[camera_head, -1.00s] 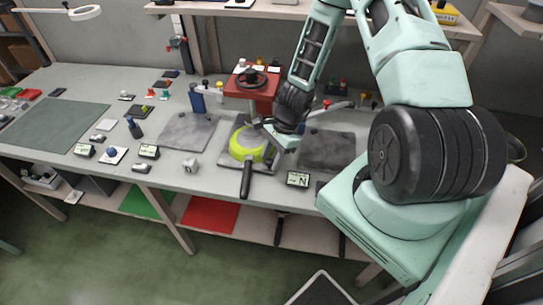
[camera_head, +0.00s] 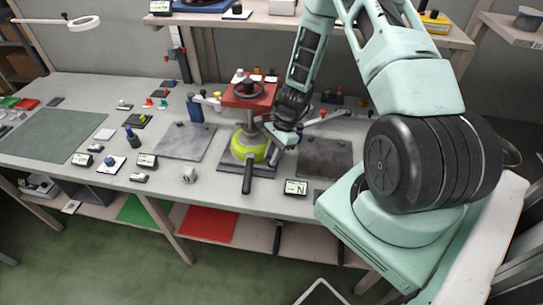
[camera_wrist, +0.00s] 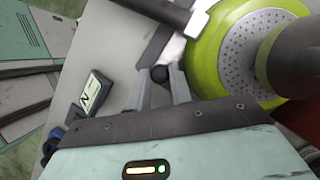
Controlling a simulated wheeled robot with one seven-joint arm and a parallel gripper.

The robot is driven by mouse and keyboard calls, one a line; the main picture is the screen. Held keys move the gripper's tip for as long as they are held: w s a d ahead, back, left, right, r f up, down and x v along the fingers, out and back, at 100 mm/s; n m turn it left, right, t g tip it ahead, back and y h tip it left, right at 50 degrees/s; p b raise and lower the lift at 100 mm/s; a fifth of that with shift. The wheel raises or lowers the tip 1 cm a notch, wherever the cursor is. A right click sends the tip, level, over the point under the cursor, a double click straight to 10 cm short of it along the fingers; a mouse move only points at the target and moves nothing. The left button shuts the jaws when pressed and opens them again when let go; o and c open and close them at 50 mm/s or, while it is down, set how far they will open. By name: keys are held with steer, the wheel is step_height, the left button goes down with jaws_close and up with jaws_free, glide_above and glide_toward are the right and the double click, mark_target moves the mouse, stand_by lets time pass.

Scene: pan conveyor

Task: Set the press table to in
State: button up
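The red press (camera_head: 248,98) with a dark handwheel on top stands mid-bench. Its table, a dark grey plate (camera_head: 262,172), carries a lime-green pan (camera_head: 240,150) whose black handle points toward the front edge. The pan sits beneath the press column; it also shows in the wrist view (camera_wrist: 206,55), with a perforated disc inside and a dark cylinder above it. My gripper (camera_head: 279,150) is low at the right of the pan. In the wrist view its fingers (camera_wrist: 161,82) lie on both sides of a small black knob (camera_wrist: 160,73), apparently closed on it.
Flat grey plates lie left (camera_head: 185,141) and right (camera_head: 325,157) of the press. A small display marked N (camera_head: 296,187) stands at the front edge. A blue container (camera_head: 195,108) stands behind left. A green mat (camera_head: 42,135) covers the far left.

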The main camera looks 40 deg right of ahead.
steer(key=o, duration=0.4)
steer(key=shift+w+d, duration=0.25)
steer(key=shift+s+a, duration=0.15)
